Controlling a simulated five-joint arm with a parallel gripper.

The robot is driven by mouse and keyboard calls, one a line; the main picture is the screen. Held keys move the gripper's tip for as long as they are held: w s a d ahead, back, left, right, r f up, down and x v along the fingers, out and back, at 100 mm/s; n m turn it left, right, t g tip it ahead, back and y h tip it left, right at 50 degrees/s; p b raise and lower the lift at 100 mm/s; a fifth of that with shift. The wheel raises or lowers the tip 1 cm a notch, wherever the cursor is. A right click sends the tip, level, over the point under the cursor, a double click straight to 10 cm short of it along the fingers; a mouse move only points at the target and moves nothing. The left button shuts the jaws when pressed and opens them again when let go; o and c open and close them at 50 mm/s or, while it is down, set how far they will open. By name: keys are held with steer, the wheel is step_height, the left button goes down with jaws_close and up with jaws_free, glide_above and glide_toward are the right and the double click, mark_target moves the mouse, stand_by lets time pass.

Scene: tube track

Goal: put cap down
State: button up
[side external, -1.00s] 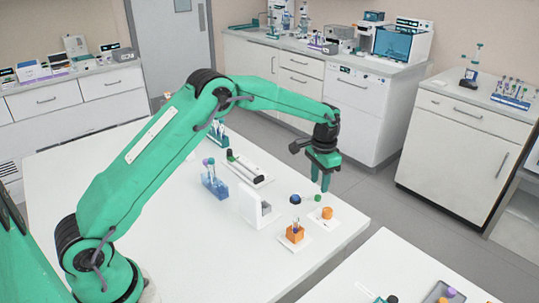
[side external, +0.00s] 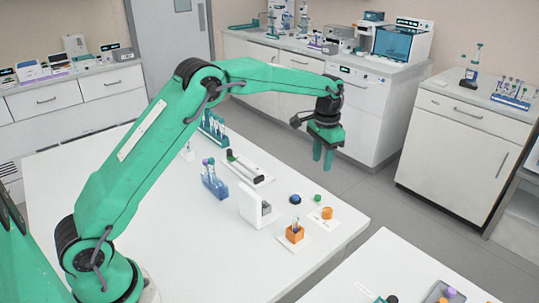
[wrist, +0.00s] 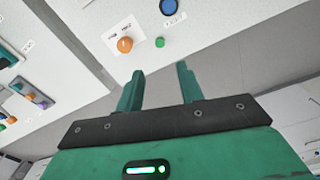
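A small green cap (side external: 318,198) rests on the white table (side external: 345,224) near its far right corner. It also shows in the wrist view (wrist: 160,42), ahead of the fingertips and apart from them. My gripper (side external: 322,170) is above and beyond the cap in the side view. In the wrist view my gripper (wrist: 160,71) has its two fingers spread, with nothing between them. No part of the cap is covered by the fingers in the wrist view.
A round orange piece (side external: 327,213) on a white card and a dark blue round piece (side external: 295,198) sit near the cap. An orange holder (side external: 295,234) with a tube, a white block (side external: 252,207) and a blue tube rack (side external: 214,186) stand farther left. The table edge is close.

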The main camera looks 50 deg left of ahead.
steer(key=s+a+r+n+t, duration=0.1)
steer(key=s+a+r+t, duration=0.15)
steer(key=s+r, duration=1.35)
steer(key=s+f+n+t, duration=0.2)
steer(key=s+f+t, duration=0.1)
steer(key=s, duration=1.7)
steer(key=shift+s+f, duration=0.25)
steer(key=shift+f, duration=0.4)
